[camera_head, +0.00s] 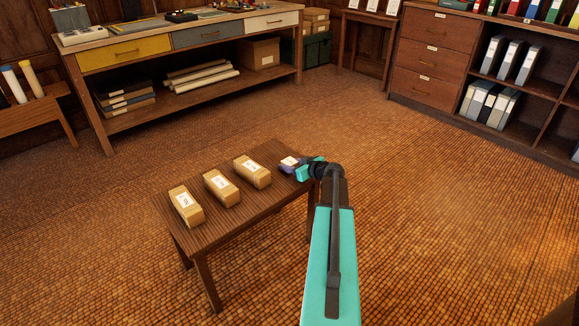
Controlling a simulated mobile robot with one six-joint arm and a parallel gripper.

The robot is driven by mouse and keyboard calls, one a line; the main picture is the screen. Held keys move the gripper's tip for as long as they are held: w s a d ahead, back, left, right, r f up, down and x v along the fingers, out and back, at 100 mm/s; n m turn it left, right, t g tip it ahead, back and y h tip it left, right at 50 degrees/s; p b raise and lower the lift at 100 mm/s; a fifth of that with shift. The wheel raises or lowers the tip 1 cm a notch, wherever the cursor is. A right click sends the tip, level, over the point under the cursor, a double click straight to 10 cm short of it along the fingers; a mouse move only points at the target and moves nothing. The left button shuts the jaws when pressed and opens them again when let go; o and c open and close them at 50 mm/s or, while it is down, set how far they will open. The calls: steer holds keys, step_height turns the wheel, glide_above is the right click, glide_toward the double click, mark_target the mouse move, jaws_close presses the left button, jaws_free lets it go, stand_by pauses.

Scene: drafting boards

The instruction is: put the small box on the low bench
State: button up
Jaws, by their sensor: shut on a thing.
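The low bench (217,236) is a dark slatted wooden one in the middle of the view. My gripper (299,168) is at its far right end, shut on a small dark blue box (285,168) with a white label on top. The box is over the bench's right end; I cannot tell whether it touches the slats. The gripper's teal parts and black wrist hide its right side.
Three brown labelled parcels, left (186,207), middle (221,188) and right (253,172), stand in a row on the bench. A drawer workbench (145,52) is behind. A cabinet with binder shelves (431,60) stands back right. The floor between is clear.

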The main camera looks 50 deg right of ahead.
steer(key=shift+f+b, duration=0.1)
steer(key=shift+b, duration=0.2)
steer(key=o, duration=1.1)
steer(key=shift+r+p, duration=0.2)
steer(key=shift+p, duration=0.1)
steer(key=shift+s, duration=0.2)
steer(key=p+v, duration=0.1)
steer(key=v, duration=1)
steer(key=shift+s+r, duration=0.1)
steer(key=shift+s, duration=0.25)
